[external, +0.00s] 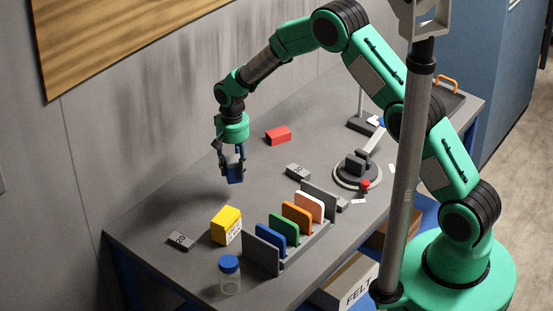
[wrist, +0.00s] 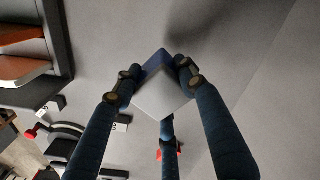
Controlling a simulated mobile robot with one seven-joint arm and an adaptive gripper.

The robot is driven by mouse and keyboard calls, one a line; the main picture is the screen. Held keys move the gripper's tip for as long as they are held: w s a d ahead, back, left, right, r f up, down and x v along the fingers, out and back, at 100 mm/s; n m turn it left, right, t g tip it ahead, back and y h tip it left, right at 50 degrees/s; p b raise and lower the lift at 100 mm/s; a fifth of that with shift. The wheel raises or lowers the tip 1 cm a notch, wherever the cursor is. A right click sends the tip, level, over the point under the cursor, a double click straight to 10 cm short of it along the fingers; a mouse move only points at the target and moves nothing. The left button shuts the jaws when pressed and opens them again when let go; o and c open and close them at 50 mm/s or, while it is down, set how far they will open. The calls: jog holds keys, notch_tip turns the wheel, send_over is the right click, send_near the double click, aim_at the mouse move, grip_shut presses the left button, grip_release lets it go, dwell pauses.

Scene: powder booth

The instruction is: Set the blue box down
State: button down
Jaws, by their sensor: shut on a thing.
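The blue box (external: 235,174) is held between the fingers of my gripper (external: 230,166), above the grey table (external: 330,262). My gripper points down and is shut on the box. In the wrist view the box (wrist: 162,103) shows a pale grey face and a dark blue side, tilted between the dark fingers (wrist: 157,88). How far the box is above the table is hard to tell.
A red block (external: 278,135) lies behind and right of my gripper. A yellow box (external: 226,225), a blue-lidded jar (external: 229,274) and a rack (external: 262,250) of coloured plates stand in front. Small grey blocks (external: 181,241) lie nearby. The table under my gripper looks clear.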

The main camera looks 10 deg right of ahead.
jog(key=s+d+f+m, duration=0.1)
jog(key=d, duration=0.8)
jog(key=shift+d+f+m, duration=0.35)
jog(key=shift+d+m, duration=0.05)
jog(key=w+a, duration=0.3)
jog(key=w, duration=0.1)
jog(key=w+a+f, duration=0.1)
jog(key=w+a, duration=0.2)
jog(key=w, duration=0.1)
jog(key=w+a, duration=0.3)
jog(key=w, duration=0.2)
jog(key=shift+a+f, duration=0.2)
jog(key=shift+a, duration=0.05)
jog(key=shift+s+f, duration=0.1)
jog(key=shift+f, duration=1.65)
jog(key=shift+f, duration=0.2)
